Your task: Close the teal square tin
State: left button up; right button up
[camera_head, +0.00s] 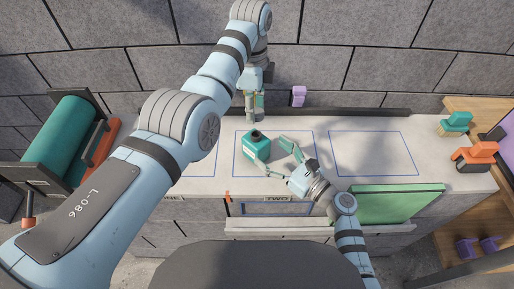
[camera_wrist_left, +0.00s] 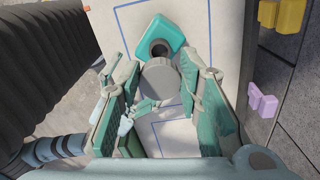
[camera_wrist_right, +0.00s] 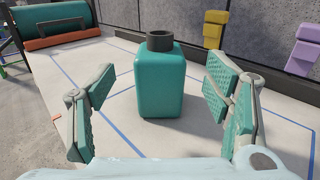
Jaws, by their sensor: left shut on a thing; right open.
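The teal square tin (camera_head: 257,146) stands upright on the worktop inside the middle blue outline, its dark round neck (camera_wrist_right: 160,41) uncovered. My left gripper (camera_head: 253,113) is shut on a grey round cap (camera_wrist_left: 161,88) and holds it behind the tin, apart from the neck in the head view. In the left wrist view the tin (camera_wrist_left: 161,38) lies just beyond the cap. My right gripper (camera_head: 271,151) is open, low at the tin's front right. In the right wrist view the tin (camera_wrist_right: 161,85) appears between its spread fingers, with gaps on both sides.
The worktop's right blue outline (camera_head: 373,154) is empty. A purple holder (camera_head: 299,95) is on the back wall, with a yellow one (camera_wrist_right: 214,29) beside it. A green panel (camera_head: 398,204) lies at the front right. Orange and teal items (camera_head: 475,156) sit on the right shelf.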

aim_at(265, 147)
jog(key=shift+x, duration=2.35)
jog(key=shift+c, duration=0.3)
jog(key=c, duration=1.6)
pick_arm(q)
jog(key=shift+f, duration=2.5)
pick_arm(e)
grip_shut()
